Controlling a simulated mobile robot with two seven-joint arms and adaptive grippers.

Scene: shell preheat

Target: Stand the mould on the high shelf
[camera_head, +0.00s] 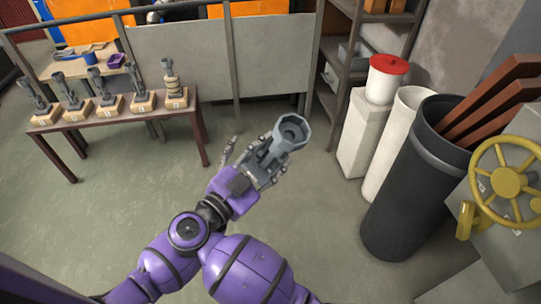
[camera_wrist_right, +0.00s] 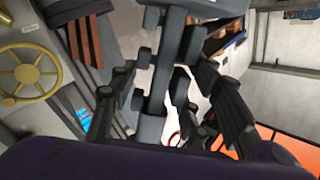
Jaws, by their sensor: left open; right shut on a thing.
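The mould is a grey piece with a hollow, many-sided cup (camera_head: 291,131) and a narrower stem, held tilted in mid-air in the head view. My right gripper (camera_wrist_right: 162,95) is shut on the mould's grey stem (camera_wrist_right: 158,75) in the right wrist view.
A brown table (camera_head: 125,115) at left holds several grey pieces on wooden blocks. A white bin with a red lid (camera_head: 389,64), a white cylinder (camera_head: 392,140), a black drum (camera_head: 405,190) and a yellow handwheel (camera_head: 507,182) crowd the right. Floor at left is clear.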

